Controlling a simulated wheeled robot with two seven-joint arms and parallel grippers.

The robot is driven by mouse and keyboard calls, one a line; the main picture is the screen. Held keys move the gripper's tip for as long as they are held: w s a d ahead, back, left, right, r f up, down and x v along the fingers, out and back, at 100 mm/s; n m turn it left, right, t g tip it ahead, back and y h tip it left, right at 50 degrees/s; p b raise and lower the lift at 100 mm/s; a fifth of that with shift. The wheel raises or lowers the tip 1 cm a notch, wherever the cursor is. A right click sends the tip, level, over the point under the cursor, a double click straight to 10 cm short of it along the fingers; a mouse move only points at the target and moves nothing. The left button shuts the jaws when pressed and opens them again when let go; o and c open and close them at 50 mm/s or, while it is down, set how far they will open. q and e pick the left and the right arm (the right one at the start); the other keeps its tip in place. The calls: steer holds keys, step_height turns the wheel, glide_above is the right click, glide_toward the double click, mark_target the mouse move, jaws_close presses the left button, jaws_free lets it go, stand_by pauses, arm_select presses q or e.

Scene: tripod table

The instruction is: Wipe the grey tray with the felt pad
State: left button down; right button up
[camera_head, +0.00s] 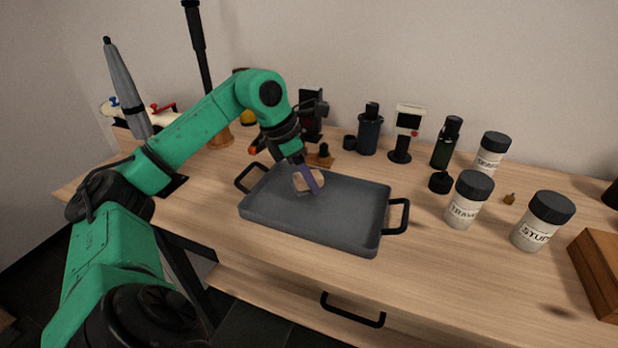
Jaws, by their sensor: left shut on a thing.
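The grey tray (330,226) lies on the wooden table with a black handle at its left and right ends. My left gripper (311,183) reaches down over the upper left part of the tray. My right gripper is not in view.
White jars with black lids (466,199) stand right of the tray. A wooden box (597,270) is at the far right. The table (440,280) in front of the tray is clear.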

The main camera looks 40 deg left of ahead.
arm_select(q)
steer(key=shift+r+p, duration=0.7)
steer(key=shift+r, duration=0.35)
steer(key=shift+d+r+p, duration=0.1)
steer(key=shift+r+p, duration=0.8)
steer(key=shift+r, duration=0.25)
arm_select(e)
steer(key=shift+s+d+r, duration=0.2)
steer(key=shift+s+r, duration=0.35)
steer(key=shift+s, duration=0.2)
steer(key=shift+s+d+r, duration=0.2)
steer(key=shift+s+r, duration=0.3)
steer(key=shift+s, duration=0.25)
